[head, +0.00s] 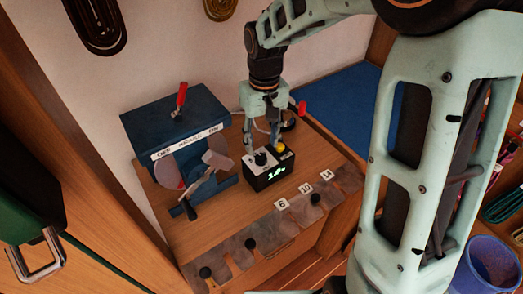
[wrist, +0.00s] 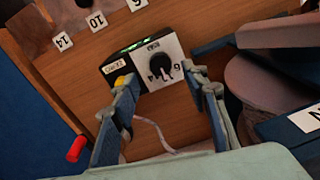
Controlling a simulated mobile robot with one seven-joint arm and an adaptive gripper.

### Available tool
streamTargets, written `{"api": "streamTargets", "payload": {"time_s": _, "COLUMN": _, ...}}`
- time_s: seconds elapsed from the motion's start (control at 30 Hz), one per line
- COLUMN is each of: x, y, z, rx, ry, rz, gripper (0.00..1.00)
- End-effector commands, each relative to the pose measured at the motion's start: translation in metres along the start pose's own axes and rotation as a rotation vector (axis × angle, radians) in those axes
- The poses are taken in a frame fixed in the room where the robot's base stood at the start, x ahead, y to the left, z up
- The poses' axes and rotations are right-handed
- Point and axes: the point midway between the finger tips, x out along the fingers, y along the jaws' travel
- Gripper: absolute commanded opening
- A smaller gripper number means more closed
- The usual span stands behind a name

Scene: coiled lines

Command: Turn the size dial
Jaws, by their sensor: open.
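The size dial is a black knob with a white pointer mark on a pale plate of a small black box. The dial (wrist: 160,67) shows in the wrist view and also in the head view (head: 261,158). The plate has numbers round the knob; a 6 and a 14 seem readable. The box (head: 262,182) has a lit green display on its front and a yellow button (head: 280,147) beside the dial. My gripper (head: 261,146) is open above the box, its fingers apart on either side of the dial. In the wrist view my gripper (wrist: 158,75) shows no clear contact with the knob.
A blue machine (head: 178,125) with a red-handled lever stands left of the box. Grey plates with cards 6, 10 and 14 (head: 305,188) line the bench's front edge. A red-tipped part (wrist: 76,148) shows near my gripper. A blue surface (head: 345,105) lies behind right.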

Motion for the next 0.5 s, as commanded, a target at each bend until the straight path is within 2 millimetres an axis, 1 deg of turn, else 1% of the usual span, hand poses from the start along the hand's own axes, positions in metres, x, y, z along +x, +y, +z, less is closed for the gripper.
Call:
{"api": "streamTargets", "payload": {"time_s": 0.03, "x": -0.013, "y": 0.000, "z": -0.002, "rx": 0.002, "ry": 0.006, "rz": 0.001, "gripper": 0.42}}
{"api": "streamTargets", "payload": {"time_s": 0.2, "x": -0.045, "y": 0.000, "z": -0.001, "rx": 0.000, "ry": 0.004, "rz": 0.001, "gripper": 0.42}}
{"api": "streamTargets", "payload": {"time_s": 0.33, "x": -0.060, "y": 0.000, "z": -0.001, "rx": 0.001, "ry": 0.002, "rz": 0.000, "gripper": 0.42}}
{"api": "streamTargets", "payload": {"time_s": 0.5, "x": -0.068, "y": 0.000, "z": -0.001, "rx": 0.000, "ry": 0.002, "rz": 0.000, "gripper": 0.42}}
